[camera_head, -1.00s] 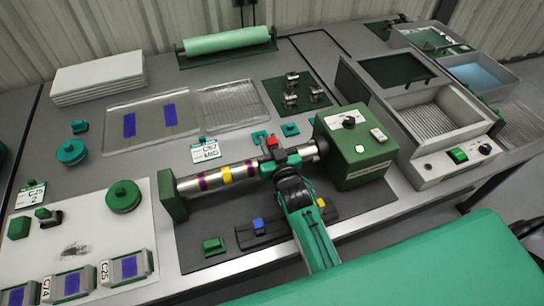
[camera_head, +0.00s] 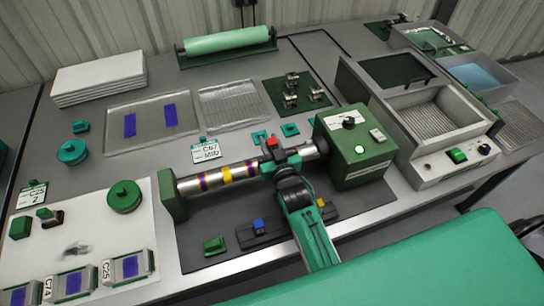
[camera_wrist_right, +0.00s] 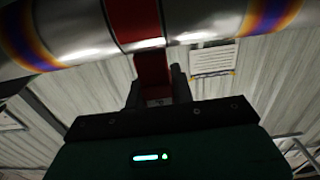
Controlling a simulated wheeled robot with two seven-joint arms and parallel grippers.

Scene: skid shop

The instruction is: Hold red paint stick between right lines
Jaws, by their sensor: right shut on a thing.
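The red paint stick (camera_wrist_right: 152,75) is gripped by my right gripper (camera_wrist_right: 157,92), which is shut on it. Its top shows as a red block in the head view (camera_head: 271,142). In the right wrist view its end meets the metal tube (camera_wrist_right: 85,30), where a red band (camera_wrist_right: 134,18) crosses the tube. Purple-orange bands lie on both sides of the red one. My left gripper is not in view.
A blue block (camera_head: 258,225) stands on a dark rail in front of the tube, with a green block (camera_head: 214,245) to its left. A label card (camera_head: 206,151) stands behind the tube. A grey machine (camera_head: 440,125) is at the right.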

